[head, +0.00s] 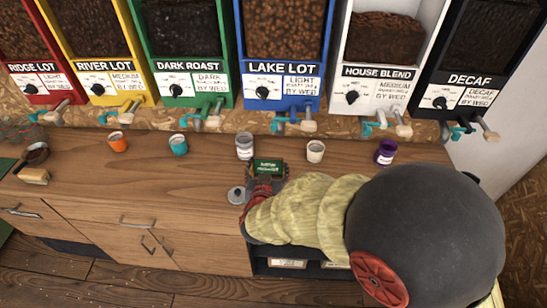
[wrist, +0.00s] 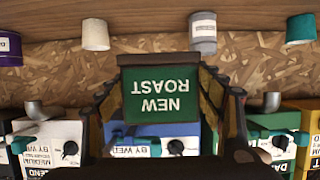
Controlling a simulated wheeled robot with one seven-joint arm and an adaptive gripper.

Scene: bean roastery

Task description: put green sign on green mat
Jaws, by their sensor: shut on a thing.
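The green sign (head: 268,166), with a dark frame, is held above the counter in the head view. In the wrist view the sign (wrist: 162,97) shows upside down, with the words NEW ROAST. My gripper (head: 266,182) is shut on it, and in the wrist view its fingers (wrist: 165,100) flank the sign on both sides. A green patch (head: 6,165) lies at the far left of the counter, cut by the picture edge; it may be the green mat, but I cannot tell for sure.
Along the back of the counter (head: 90,190) stand an orange cup (head: 117,143), a teal cup (head: 178,145), a grey cup (head: 245,147), a white cup (head: 315,151) and a purple cup (head: 386,152). A brush (head: 33,175) lies left. Bean dispensers (head: 282,85) line the wall.

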